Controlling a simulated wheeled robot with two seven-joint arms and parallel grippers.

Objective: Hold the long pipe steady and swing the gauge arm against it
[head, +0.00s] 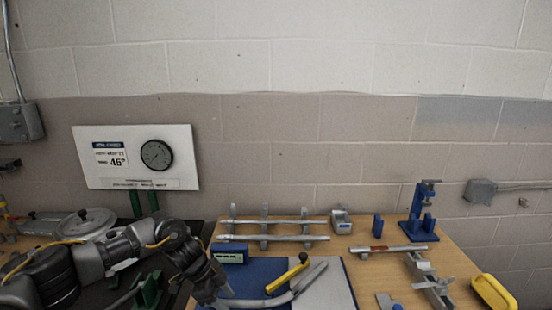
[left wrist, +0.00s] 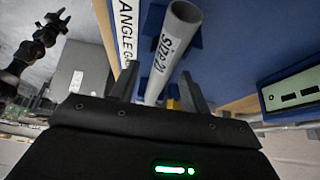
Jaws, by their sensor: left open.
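A grey pipe (head: 255,302) lies across the blue angle gauge board (head: 262,270); its right part slants up and away. A yellow arm (head: 286,278) with a dark knob lies on the board behind the pipe, and I cannot tell whether they touch. My left gripper (head: 220,290) is low over the board's left side, at the pipe's left end. In the left wrist view the open fingers (left wrist: 158,85) stand either side of the lettered pipe (left wrist: 172,45), with gaps visible. The board's "ANGLE" lettering (left wrist: 127,25) shows beside it. My right gripper is out of view.
Two long pipes (head: 275,237) rest on a rack behind the board. A blue clamp stand (head: 420,215), metal brackets (head: 430,280) and a yellow tray (head: 493,292) occupy the right.

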